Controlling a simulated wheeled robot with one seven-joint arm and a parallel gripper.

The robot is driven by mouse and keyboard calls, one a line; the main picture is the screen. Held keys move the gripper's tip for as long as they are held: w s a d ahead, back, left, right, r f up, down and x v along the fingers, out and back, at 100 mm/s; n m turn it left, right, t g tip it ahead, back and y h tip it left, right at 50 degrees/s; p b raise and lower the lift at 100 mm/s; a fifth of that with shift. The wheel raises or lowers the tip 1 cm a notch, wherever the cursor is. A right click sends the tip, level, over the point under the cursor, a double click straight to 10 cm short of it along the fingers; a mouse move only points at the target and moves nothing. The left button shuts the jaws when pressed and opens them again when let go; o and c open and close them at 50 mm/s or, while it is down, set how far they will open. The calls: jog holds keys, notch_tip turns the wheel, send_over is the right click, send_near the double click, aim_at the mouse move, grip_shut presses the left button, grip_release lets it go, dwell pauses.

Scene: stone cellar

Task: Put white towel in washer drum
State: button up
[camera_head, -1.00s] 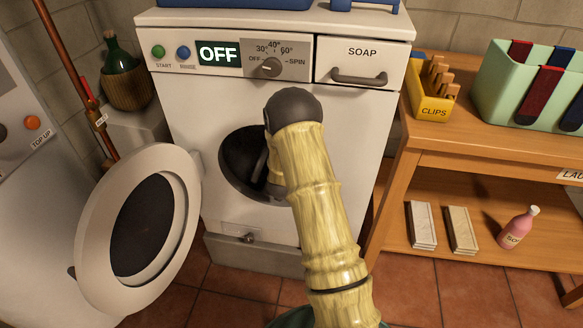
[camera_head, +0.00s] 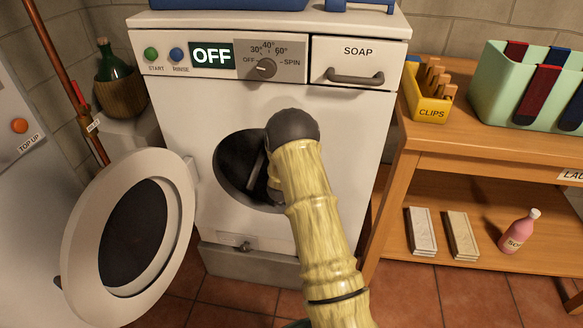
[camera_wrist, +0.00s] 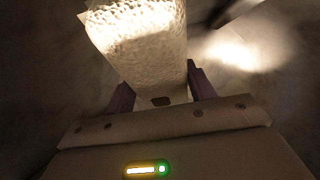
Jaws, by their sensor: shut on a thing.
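The washer (camera_head: 345,118) stands ahead with its round door (camera_head: 90,240) swung open to the left. Its dark drum (camera_head: 235,160) is partly covered by my arm, which reaches into the opening. In the wrist view my gripper (camera_wrist: 161,92) is shut on the white towel (camera_wrist: 140,40), a pale, bumpy-textured cloth between the two dark fingers. The towel extends forward, brightly lit at its far end. Dim grey surfaces surround it. In the head view the towel and my gripper's fingertips are hidden behind my arm and the drum rim.
The washer panel shows OFF, with a dial (camera_head: 263,68) and a soap drawer (camera_head: 357,64). A wooden shelf (camera_head: 440,180) close on the right holds a yellow clips box (camera_head: 431,108) and a green bin (camera_head: 495,85). A basketed bottle (camera_head: 120,92) stands back left.

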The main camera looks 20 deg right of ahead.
jog(key=o, duration=1.2)
jog(key=shift+c, duration=0.2)
jog(key=p+v, duration=0.3)
jog(key=v, duration=1.4)
jog(key=shift+a, duration=0.2)
jog(key=shift+s, duration=0.15)
